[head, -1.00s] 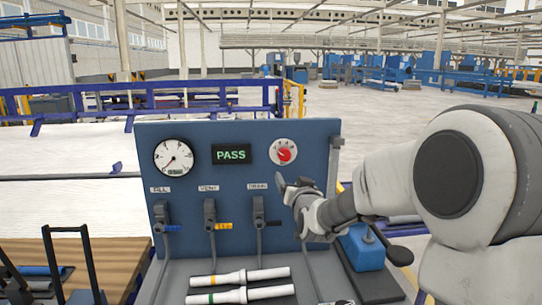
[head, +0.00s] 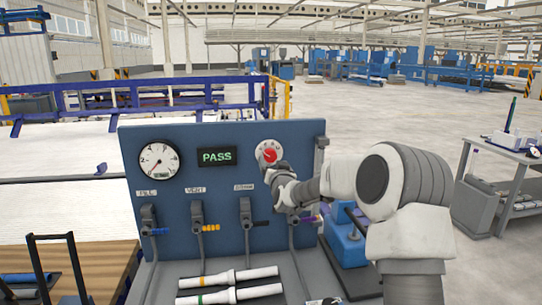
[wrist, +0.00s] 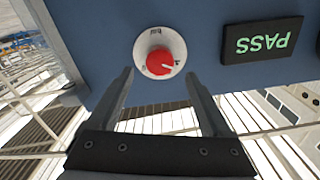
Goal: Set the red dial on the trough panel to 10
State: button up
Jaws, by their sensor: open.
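The red dial (head: 270,154) sits on a round white plate at the upper right of the blue trough panel (head: 222,235). In the wrist view the red dial (wrist: 160,61) is at the top middle, with a pale pointer mark toward its lower right; the scale figures are too small to read. My gripper (head: 276,168) is just below and in front of the dial in the head view. In the wrist view my gripper (wrist: 158,80) is open and empty, its two fingers on either side of the dial and apart from it.
The green PASS display (head: 217,157) and a round gauge (head: 159,160) are left of the dial. Valve levers (head: 197,225) stand below. White pipes (head: 228,277) lie on the trough. A blue box (head: 346,238) stands right of the panel.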

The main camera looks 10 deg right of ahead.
aim_at(271, 157)
jog(key=shift+w+p, duration=0.55)
jog(key=shift+w, duration=2.35)
grip_shut()
